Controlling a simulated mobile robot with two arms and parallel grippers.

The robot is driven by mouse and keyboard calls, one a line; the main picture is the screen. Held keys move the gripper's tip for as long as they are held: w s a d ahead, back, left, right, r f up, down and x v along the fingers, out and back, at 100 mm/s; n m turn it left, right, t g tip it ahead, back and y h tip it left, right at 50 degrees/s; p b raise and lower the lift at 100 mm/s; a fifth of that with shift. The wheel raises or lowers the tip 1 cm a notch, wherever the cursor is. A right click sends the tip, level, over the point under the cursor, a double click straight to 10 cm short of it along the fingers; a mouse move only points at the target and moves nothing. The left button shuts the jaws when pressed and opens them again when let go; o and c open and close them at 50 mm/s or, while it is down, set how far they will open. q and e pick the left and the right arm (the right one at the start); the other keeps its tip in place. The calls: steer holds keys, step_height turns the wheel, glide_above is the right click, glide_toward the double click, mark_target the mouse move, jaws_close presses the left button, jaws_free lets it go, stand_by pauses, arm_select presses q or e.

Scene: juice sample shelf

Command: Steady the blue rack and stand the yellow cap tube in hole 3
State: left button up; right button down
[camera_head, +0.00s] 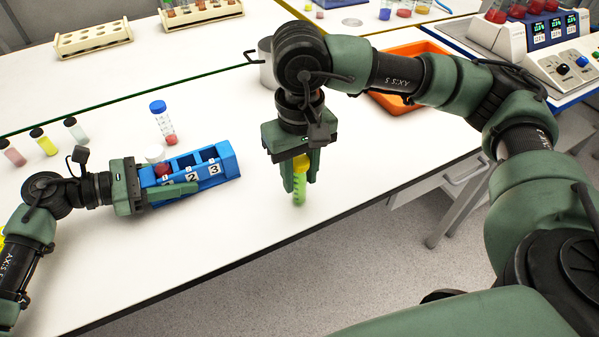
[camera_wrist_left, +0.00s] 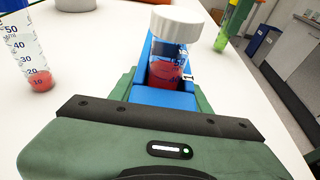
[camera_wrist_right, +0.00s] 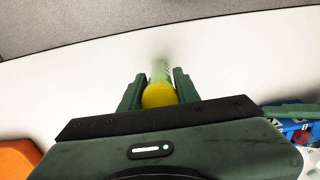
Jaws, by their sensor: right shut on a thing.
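The blue rack (camera_head: 215,160) lies on the white table with labels 2 and 3 facing front. A white-capped tube with red liquid (camera_wrist_left: 168,50) stands in its hole 1; holes 2 and 3 look empty. My left gripper (camera_head: 172,182) has its fingers along both long sides of the rack's left end; whether they press on it is unclear. My right gripper (camera_head: 300,178) is shut on the yellow cap tube (camera_head: 299,190), which has green contents and points cap up. It is right of the rack, apart from it. The yellow cap (camera_wrist_right: 159,95) shows between the fingers in the right wrist view.
A blue-capped tube (camera_head: 163,122) stands just behind the rack. Several capped tubes (camera_head: 44,142) stand at the left. A metal pot (camera_head: 267,64) and an orange tray (camera_head: 400,100) are behind my right arm. The table between rack and right gripper is clear.

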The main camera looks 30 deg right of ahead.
steer(key=w+a+r, duration=1.2)
steer(key=w+a, duration=0.1)
steer(key=w, duration=0.1)
steer(key=shift+m, duration=0.3)
steer(key=shift+f, duration=2.35)
steer(key=shift+s+f, duration=0.15)
steer(key=shift+f, duration=2.85)
steer(key=shift+r, duration=0.15)
steer(key=shift+r, duration=2.6)
steer(key=shift+f, duration=0.6)
